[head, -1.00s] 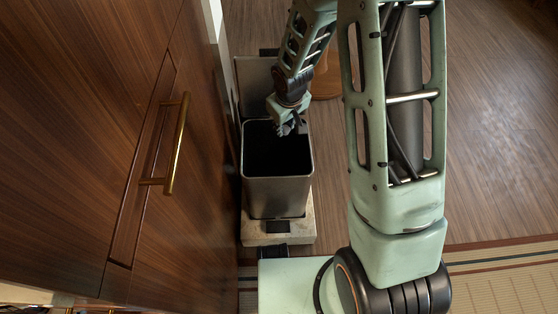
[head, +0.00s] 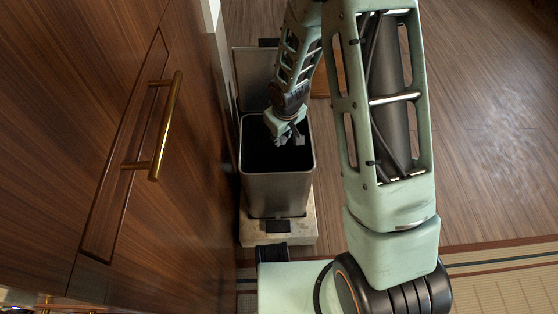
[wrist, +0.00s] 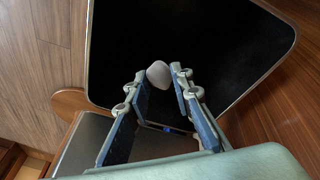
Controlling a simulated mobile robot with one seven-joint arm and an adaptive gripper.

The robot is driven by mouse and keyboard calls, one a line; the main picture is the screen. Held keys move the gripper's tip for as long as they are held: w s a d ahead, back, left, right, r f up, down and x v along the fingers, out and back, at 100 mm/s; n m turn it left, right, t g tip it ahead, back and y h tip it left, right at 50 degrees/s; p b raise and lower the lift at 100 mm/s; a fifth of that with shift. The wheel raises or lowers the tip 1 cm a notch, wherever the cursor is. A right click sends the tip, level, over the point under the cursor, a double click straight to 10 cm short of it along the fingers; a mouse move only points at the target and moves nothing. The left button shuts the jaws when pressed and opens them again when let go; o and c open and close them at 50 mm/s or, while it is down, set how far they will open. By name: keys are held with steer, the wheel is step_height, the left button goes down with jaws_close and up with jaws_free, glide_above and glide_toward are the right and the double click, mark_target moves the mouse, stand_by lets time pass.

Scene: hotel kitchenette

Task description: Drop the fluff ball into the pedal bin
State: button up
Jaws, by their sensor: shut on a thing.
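The pedal bin (head: 277,192) is a grey metal box with a dark, open mouth. Its lid (head: 254,72) stands raised at the back. My gripper (head: 290,139) is over the bin's mouth, pointing down into it. In the wrist view, my gripper (wrist: 158,76) has the small pale grey fluff ball (wrist: 158,74) between its fingertips. The ball is set against the black inside of the bin, whose rim (wrist: 285,62) frames it. The ball cannot be made out in the head view. The inside of the bin is too dark to see its bottom.
A wooden cabinet front with a brass handle (head: 163,125) stands close on the bin's left. The bin is on a pale stone-like block (head: 300,226). A round brown wooden thing (wrist: 68,103) is near the bin. Wooden floor (head: 490,130) is clear to the right.

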steer(key=o, duration=0.8)
steer(key=v, duration=1.2)
steer(key=shift+s, duration=0.1)
